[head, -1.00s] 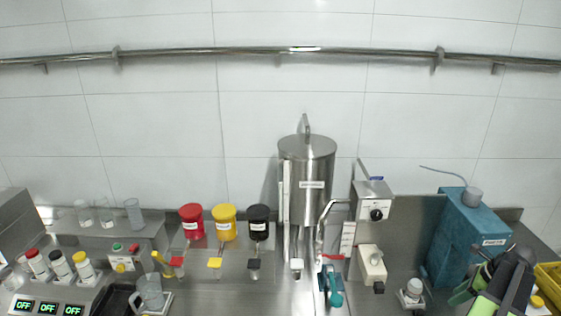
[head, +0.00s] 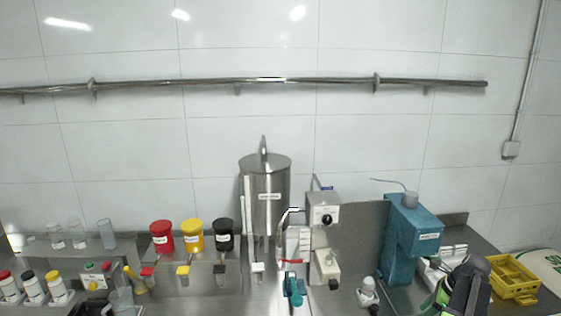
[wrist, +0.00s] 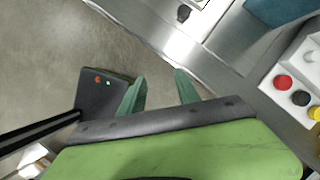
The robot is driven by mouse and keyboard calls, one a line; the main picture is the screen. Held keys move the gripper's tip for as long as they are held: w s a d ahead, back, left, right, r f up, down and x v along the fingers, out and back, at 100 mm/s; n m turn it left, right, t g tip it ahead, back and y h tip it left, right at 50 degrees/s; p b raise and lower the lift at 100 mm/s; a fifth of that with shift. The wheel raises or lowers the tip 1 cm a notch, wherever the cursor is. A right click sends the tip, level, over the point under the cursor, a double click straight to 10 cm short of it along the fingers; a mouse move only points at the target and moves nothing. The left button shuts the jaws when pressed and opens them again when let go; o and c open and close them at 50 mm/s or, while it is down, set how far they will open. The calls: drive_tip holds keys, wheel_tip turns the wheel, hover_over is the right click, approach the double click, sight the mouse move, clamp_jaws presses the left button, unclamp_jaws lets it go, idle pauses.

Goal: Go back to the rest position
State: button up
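My gripper (wrist: 160,78) shows in the wrist view with its two green fingers apart and nothing between them. It is over the grey floor, beside the metal edge of the counter (wrist: 165,35). In the head view my green and black arm shows at the lower right, in front of the counter near the yellow crate (head: 512,286). The fingertips cannot be made out there.
The steel counter holds a steel tank (head: 265,200), red (head: 162,237), yellow (head: 192,235) and black (head: 224,235) containers, and a teal machine (head: 410,240). A rail (head: 270,80) runs along the tiled wall. A white holder with coloured caps (wrist: 297,85) is right in the wrist view.

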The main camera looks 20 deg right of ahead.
drive_tip(key=w+a+f+n+y+b, duration=0.1)
drive_tip(key=w+a+f+n+b, duration=0.15)
drive_tip(key=w+a, duration=1.1)
drive_tip(key=w+a+f+n+g+b, duration=0.1)
drive_tip(key=w+a+f+n, duration=0.2)
drive_tip(key=a, duration=0.6)
drive_tip(key=w+a+n+g+b, duration=0.1)
drive_tip(key=w+a+n, duration=0.3)
drive_tip(key=a, duration=0.6)
drive_tip(key=s+a+f+n+g+h+b, duration=0.1)
drive_tip(key=a+f+n, duration=0.1)
drive_tip(key=a+n, duration=0.8)
drive_tip(key=s+a+f+n+h+b, duration=0.2)
drive_tip(key=a+n, duration=0.8)
drive_tip(key=a, duration=0.1)
drive_tip(key=shift+s+g, duration=0.25)
drive_tip(key=shift+g, duration=0.15)
